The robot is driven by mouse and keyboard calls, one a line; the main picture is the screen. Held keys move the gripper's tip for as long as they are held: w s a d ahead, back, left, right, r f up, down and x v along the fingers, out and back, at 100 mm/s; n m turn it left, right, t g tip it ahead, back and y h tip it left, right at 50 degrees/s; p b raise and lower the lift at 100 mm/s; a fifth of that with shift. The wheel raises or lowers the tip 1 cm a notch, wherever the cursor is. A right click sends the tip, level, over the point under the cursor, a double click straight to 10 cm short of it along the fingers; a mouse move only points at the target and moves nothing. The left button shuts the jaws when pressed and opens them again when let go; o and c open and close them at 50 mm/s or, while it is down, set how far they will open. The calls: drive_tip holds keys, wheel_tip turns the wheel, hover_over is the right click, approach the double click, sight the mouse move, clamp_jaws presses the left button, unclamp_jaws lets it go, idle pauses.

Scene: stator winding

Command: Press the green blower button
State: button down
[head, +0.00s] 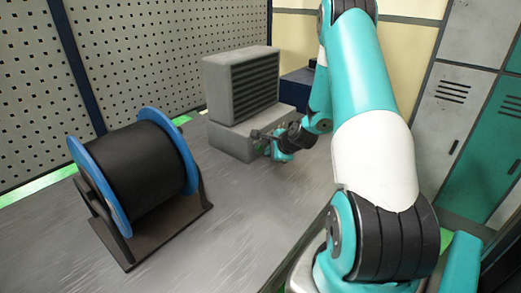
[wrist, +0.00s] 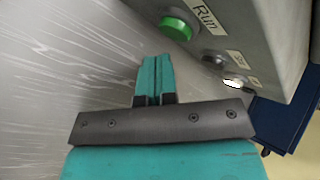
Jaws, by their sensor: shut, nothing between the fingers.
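The green blower button (wrist: 176,28) is a round raised cap on a grey panel in the wrist view, at the top centre, beside a label that reads "Run". My gripper (wrist: 155,60) is shut and empty; its two teal fingers lie together and point toward the button, with a gap between them in the picture. In the head view my gripper (head: 258,134) is at the front of the grey blower box (head: 240,80), which has a slatted face on a lower base.
A blue box (wrist: 275,125) stands to the right. A black spool with blue flanges (head: 145,160) stands on the grey table (head: 235,205), clear in the middle. Lockers (head: 465,95) stand at right.

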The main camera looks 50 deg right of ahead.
drive_tip(key=shift+w, duration=0.4)
drive_tip(key=shift+w, duration=0.4)
idle(0.7)
drive_tip(key=shift+s, duration=0.8)
drive_tip(key=shift+s, duration=0.15)
drive_tip(key=shift+s+d, duration=0.2)
drive_tip(key=shift+s, duration=2.2)
